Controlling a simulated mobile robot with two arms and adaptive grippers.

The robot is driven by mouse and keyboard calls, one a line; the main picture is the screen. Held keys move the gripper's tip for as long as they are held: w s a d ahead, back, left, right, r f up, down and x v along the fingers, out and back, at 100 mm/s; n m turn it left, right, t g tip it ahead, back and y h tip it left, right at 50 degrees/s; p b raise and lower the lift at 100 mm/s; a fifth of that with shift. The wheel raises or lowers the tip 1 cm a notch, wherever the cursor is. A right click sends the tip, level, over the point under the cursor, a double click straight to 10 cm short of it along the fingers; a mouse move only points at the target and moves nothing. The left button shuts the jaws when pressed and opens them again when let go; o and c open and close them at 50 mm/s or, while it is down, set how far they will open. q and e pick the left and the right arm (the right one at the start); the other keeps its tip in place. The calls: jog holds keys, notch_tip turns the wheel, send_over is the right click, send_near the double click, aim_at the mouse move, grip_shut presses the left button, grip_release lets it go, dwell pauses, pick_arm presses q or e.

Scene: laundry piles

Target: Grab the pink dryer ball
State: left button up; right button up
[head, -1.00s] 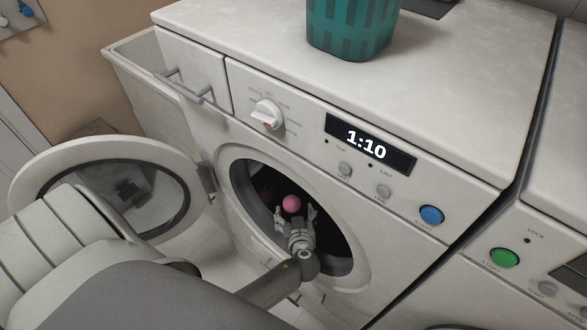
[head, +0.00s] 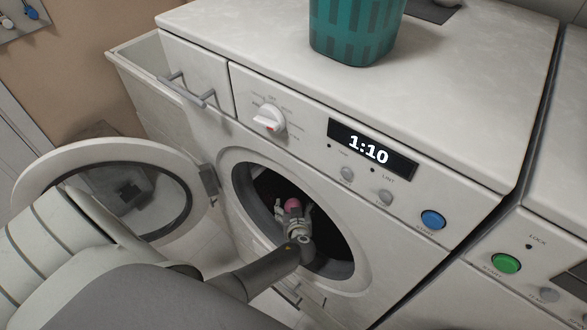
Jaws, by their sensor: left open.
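The pink dryer ball (head: 292,204) is inside the dark round drum opening of the white machine (head: 400,215). My left gripper (head: 292,209) reaches into the opening. Its fingers are open, on either side of the ball, and partly hide it. I cannot tell whether the fingers touch the ball. My right gripper is not in view.
The round machine door (head: 112,175) stands open at the left, partly behind my arm. A teal basket (head: 352,32) stands on top. A second machine (head: 515,285) is at the right.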

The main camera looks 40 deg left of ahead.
pick_arm(q)
jog(key=shift+c, duration=0.5)
jog(key=c, duration=0.8)
jog(key=shift+c, duration=0.2)
jog(key=shift+r, duration=0.1)
